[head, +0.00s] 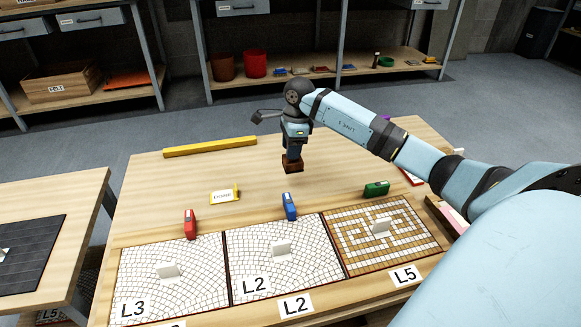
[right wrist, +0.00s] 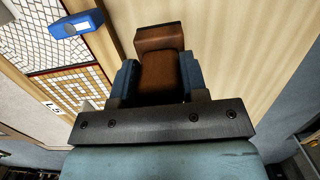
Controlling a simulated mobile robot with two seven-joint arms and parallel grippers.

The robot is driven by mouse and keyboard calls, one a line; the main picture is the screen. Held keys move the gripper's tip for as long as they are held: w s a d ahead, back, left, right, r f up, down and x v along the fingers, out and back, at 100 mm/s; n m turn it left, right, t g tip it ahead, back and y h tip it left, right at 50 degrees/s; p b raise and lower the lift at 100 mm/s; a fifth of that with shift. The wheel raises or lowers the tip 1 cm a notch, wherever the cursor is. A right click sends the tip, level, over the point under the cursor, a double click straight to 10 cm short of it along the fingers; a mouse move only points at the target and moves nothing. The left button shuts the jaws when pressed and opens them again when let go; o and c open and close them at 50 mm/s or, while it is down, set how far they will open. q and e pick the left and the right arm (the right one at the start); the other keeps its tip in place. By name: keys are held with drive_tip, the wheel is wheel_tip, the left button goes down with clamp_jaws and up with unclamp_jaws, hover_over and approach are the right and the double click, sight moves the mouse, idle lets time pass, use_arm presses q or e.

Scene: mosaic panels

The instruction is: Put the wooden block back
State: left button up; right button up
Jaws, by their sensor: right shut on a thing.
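The wooden block (head: 292,167) is a small brown piece held over the back middle of the table. My right gripper (head: 292,156) points down and is shut on it. In the right wrist view the block (right wrist: 160,62) sits between the two blue fingers of the gripper (right wrist: 157,80), with its far end sticking out past them. In the head view I cannot tell for sure whether the block touches the table top (head: 330,180). My left gripper is not in view.
Panels marked L3 (head: 200,250), L2 (head: 310,240) and L5 (head: 345,262) line the front. Behind them lie a red tool (head: 190,224), a blue one (head: 289,206), a green one (head: 377,188) and a yellow-edged card (head: 224,196). A yellow bar (head: 210,147) lies at the back left.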

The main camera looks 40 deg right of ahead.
sight(291, 168)
wheel_tip(291, 168, down, 4)
drive_tip(key=shift+r+b, duration=0.2)
drive_tip(key=shift+b, duration=0.2)
wheel_tip(291, 168, down, 4)
drive_tip(key=shift+f+b, duration=0.1)
drive_tip(key=shift+b, duration=0.75)
drive_tip(key=shift+f, duration=0.1)
drive_tip(key=o, duration=0.5)
drive_tip(key=shift+f, duration=0.1)
drive_tip(key=o, duration=0.4)
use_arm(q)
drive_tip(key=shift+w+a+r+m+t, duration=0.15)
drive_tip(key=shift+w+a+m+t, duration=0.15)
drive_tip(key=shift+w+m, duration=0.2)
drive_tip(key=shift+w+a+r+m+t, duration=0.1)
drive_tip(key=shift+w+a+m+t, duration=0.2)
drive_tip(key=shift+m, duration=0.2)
